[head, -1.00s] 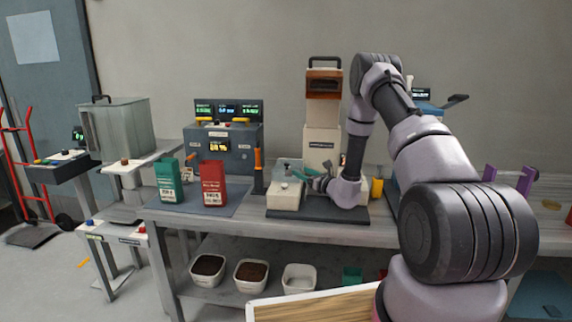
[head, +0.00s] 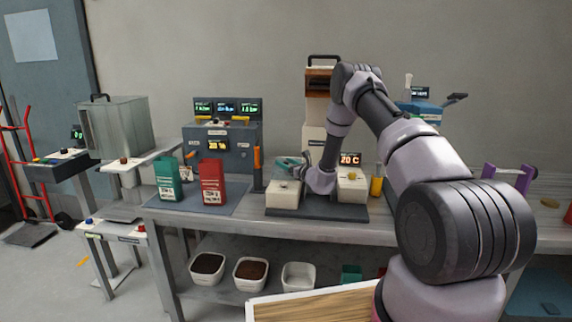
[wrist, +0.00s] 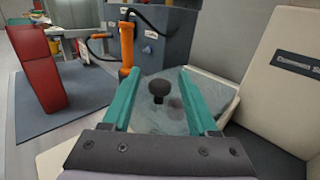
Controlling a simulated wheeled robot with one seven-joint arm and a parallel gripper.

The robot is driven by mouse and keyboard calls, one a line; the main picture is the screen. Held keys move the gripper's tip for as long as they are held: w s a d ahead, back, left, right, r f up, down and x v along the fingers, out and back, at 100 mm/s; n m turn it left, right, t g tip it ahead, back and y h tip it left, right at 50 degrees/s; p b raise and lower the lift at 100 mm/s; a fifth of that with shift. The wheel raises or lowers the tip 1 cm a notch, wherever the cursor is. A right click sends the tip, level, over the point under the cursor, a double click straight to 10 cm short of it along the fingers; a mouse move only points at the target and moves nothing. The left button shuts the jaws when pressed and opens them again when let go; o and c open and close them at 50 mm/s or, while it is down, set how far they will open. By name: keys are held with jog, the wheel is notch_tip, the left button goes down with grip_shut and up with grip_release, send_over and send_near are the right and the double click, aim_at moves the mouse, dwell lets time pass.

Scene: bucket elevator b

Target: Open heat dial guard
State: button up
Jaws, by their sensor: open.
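The heat dial guard (wrist: 185,123) looks like a clear, pale cover on top of a cream box, with a small dark round knob (wrist: 158,88) standing up from it. A dim reddish round shape shows faintly through it beside the knob. My gripper (wrist: 160,75) is open, its two teal fingers to either side of the knob and apart from it. In the head view my gripper (head: 287,164) is just above the left cream box (head: 283,198); the guard itself is too small to make out there.
A display reading 20 C (head: 350,159) stands behind the right cream box (head: 352,189). A tall cream tower rises behind my wrist. To the left are a grey control box (head: 225,160) with an orange handle (head: 258,158), a red bag (head: 212,182) and a green bag (head: 168,180).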

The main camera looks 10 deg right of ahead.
grip_shut()
dwell(1.3)
